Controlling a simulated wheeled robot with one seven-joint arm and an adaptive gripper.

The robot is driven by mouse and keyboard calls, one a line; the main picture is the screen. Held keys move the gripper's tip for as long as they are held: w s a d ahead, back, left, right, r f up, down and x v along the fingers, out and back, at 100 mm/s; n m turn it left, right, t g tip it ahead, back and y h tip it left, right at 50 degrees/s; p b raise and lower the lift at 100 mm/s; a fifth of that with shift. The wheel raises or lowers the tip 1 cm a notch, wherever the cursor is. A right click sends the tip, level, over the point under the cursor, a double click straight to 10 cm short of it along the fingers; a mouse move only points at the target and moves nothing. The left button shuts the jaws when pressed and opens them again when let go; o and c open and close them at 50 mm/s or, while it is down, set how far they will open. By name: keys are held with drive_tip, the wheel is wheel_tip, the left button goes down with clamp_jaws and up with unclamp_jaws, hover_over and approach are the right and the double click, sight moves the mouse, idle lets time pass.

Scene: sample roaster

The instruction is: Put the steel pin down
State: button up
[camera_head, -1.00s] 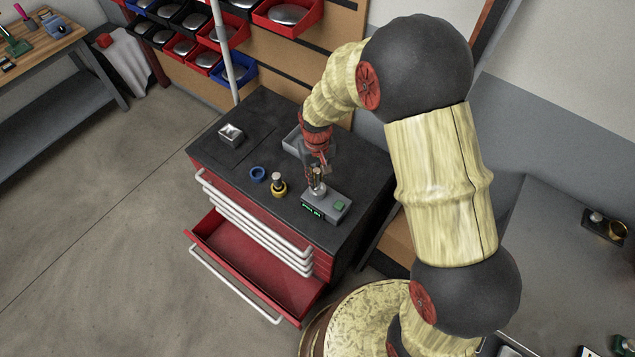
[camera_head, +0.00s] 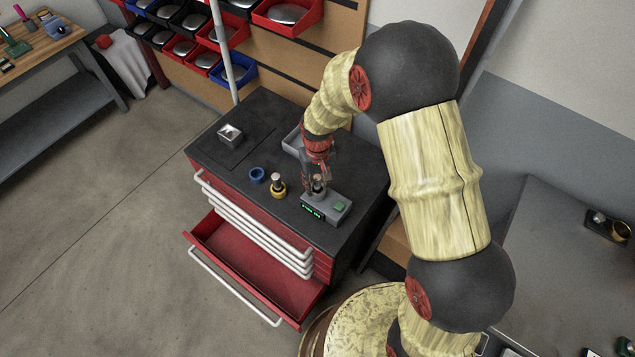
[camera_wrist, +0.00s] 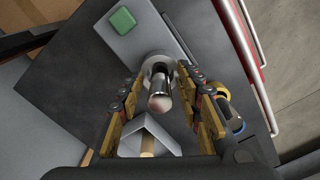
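The steel pin (camera_wrist: 161,92) stands upright with its rounded top toward the wrist camera, its lower end at a round metal seat (camera_wrist: 157,65) on the grey device. In the head view the steel pin (camera_head: 319,185) shows small and dark between my fingers. My gripper (camera_head: 319,179) is at the pin, over the device. In the wrist view its two fingers (camera_wrist: 160,78) stand apart on either side of the pin, with visible gaps. The gripper looks open around it. The pin's foot is hard to see.
The grey device (camera_head: 327,207) has a green button and lit display on the black cabinet top (camera_head: 235,165). A yellow-ringed metal piece (camera_head: 278,188), blue ring (camera_head: 258,174) and small metal box (camera_head: 230,135) stand left. A red drawer (camera_head: 258,270) hangs open below.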

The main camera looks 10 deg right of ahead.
drive_tip(key=shift+r, duration=0.1)
wheel_tip(320, 180, up, 12)
drive_tip(key=p, duration=0.3)
drive_tip(key=shift+r, duration=0.25)
drive_tip(key=s+d+r+m+t, duration=0.15)
drive_tip(key=s+d+r, duration=0.25)
drive_tip(key=s+r, duration=0.5)
drive_tip(key=s+d+r+t, duration=0.2)
drive_tip(key=s+d+r, duration=0.2)
drive_tip(key=r, duration=0.8)
drive_tip(key=s+d+r+t, duration=0.1)
drive_tip(key=s, duration=0.3)
drive_tip(key=s+d+r+t, duration=0.1)
drive_tip(key=s+r, duration=0.1)
drive_tip(key=s, duration=0.3)
drive_tip(key=shift+s+d+r+m, duration=0.25)
drive_tip(key=shift+m, duration=0.1)
drive_tip(key=shift+c, duration=1.2)
clamp_jaws()
